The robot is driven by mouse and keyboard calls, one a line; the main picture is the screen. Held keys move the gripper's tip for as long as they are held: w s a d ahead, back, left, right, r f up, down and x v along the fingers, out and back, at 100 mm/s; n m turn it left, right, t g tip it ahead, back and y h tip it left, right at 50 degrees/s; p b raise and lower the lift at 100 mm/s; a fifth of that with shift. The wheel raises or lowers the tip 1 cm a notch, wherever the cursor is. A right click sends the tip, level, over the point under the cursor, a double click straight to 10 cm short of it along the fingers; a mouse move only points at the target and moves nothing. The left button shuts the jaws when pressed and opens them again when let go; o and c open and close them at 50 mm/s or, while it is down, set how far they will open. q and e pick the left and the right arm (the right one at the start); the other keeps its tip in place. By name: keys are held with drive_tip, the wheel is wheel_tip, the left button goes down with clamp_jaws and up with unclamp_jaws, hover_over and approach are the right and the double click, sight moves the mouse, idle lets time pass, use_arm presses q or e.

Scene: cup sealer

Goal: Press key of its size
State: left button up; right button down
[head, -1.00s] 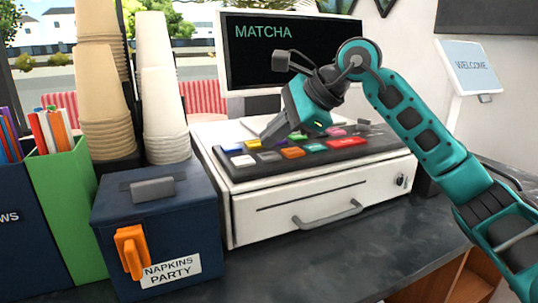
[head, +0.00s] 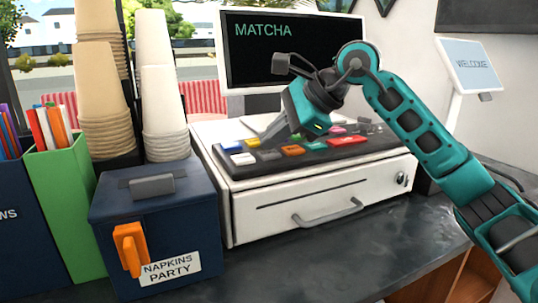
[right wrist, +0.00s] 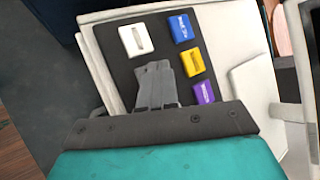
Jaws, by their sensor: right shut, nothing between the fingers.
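The black key panel (head: 222,152) on the white register drawer (head: 320,185) holds several coloured keys. I see blue (head: 232,146), yellow (head: 253,142), white (head: 243,159), grey (head: 268,155), orange (head: 292,150) and red (head: 347,140) keys. The screen (head: 300,55) behind reads MATCHA. My right gripper (head: 268,137) is shut and empty, with its tips low over the panel's left part. In the right wrist view, the shut fingers (right wrist: 155,68) are between the white key (right wrist: 136,40) and the yellow key (right wrist: 192,62); a purple key (right wrist: 204,92) shows beside them. Contact cannot be told. The left gripper is out of view.
A dark blue napkin box (head: 155,215) stands left of the register, with stacked cups (head: 165,115) behind it. A green holder (head: 62,195) is further left. A WELCOME display (head: 470,65) stands at the right. The counter (head: 330,255) in front is clear.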

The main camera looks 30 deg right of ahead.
sight(274, 154)
drive_tip(key=shift+f+b, duration=0.3)
drive_tip(key=shift+f, duration=0.2)
idle(0.6)
drive_tip(key=shift+r, duration=0.1)
drive_tip(key=shift+r+p, duration=0.8)
wheel_tip(274, 154, up, 5)
drive_tip(key=p, duration=0.4)
drive_tip(key=shift+r, duration=0.1)
idle(0.8)
